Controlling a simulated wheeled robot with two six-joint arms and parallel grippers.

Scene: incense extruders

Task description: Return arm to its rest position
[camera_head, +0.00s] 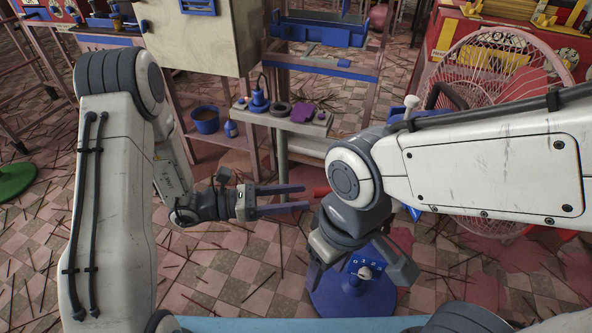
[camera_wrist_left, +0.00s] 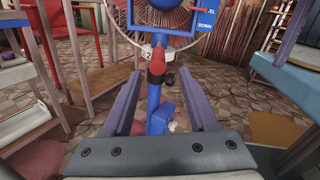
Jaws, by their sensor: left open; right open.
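My left gripper (camera_head: 308,198) is open and empty in the head view, its two purple-blue fingers pointing right. In the left wrist view, its fingers (camera_wrist_left: 158,76) stand apart on either side of a blue post with a red knob (camera_wrist_left: 157,62), which looks farther off; I cannot tell the gap. My right gripper (camera_head: 359,276) is open and points down over the round blue base (camera_head: 335,298). A pale knob on a numbered blue panel (camera_head: 367,267) shows between its fingers; I cannot tell whether they touch it. My right arm hides the middle of the fan stand.
A pink wire fan (camera_head: 500,65) stands behind my right forearm. A small shelf with a blue bottle-like item (camera_head: 258,98) and a blue bucket (camera_head: 205,119) are beyond my left gripper. Thin sticks litter the tiled floor (camera_head: 225,270), which is otherwise open at lower left.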

